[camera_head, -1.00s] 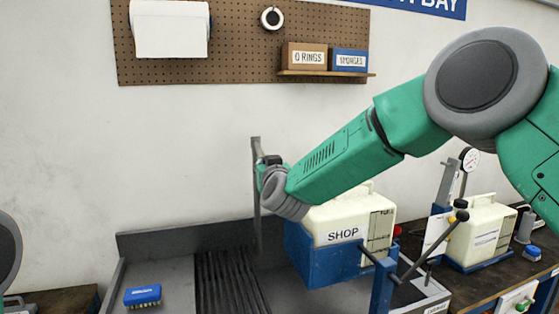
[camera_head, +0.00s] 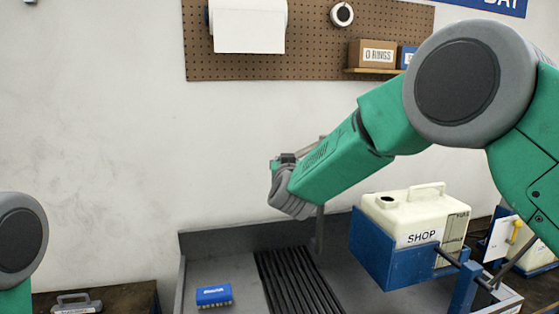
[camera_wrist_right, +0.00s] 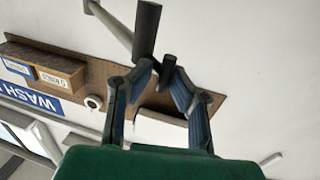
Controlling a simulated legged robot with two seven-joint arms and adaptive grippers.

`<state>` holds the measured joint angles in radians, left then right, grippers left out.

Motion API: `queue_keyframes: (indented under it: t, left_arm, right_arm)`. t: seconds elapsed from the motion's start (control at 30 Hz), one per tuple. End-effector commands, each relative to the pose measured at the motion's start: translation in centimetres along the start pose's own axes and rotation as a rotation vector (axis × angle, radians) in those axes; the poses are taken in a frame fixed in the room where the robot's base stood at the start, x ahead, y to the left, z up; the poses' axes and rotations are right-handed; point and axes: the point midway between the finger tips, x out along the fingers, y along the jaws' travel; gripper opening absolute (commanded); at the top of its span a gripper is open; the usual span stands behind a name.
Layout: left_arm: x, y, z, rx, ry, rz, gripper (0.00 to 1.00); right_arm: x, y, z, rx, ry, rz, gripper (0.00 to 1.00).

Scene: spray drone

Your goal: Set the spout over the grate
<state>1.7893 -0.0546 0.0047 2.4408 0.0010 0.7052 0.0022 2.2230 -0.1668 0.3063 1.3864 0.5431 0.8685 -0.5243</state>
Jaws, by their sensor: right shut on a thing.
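The spout (camera_head: 319,232) is a thin grey pipe with an upright part behind the sink and an upper arm reaching left toward my right gripper. My right gripper (camera_head: 279,163) is shut at the dark end of the upper arm. In the right wrist view my right gripper (camera_wrist_right: 163,72) closes on a dark piece (camera_wrist_right: 147,30), with the pale spout pipe (camera_wrist_right: 112,27) beside it. The grate (camera_head: 290,282) is a set of dark slats in the sink. The spout's end appears above the grate's far end; its exact depth is unclear. My left gripper is out of view.
A blue brush (camera_head: 214,295) lies left of the grate in the grey sink. A white SHOP tank (camera_head: 415,214) in a blue cradle (camera_head: 385,252) stands to the right, below my right forearm. A pegboard (camera_head: 310,62) hangs on the wall behind.

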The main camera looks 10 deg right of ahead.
Motion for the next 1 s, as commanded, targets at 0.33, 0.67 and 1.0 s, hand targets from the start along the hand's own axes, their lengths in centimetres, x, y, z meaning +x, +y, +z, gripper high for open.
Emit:
queue_keyframes:
  t: [0.33,0.67,1.0]
  left_arm:
    - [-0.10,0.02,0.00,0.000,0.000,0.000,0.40]
    - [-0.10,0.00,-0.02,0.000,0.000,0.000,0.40]
    - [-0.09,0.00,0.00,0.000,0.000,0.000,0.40]
  right_arm:
    - [0.47,-0.71,-0.72,0.000,0.013,0.012,0.00]
    - [0.40,-1.04,-0.82,-0.003,0.015,0.010,0.33]
    - [0.13,-1.07,-0.57,-0.002,0.009,0.007,0.33]
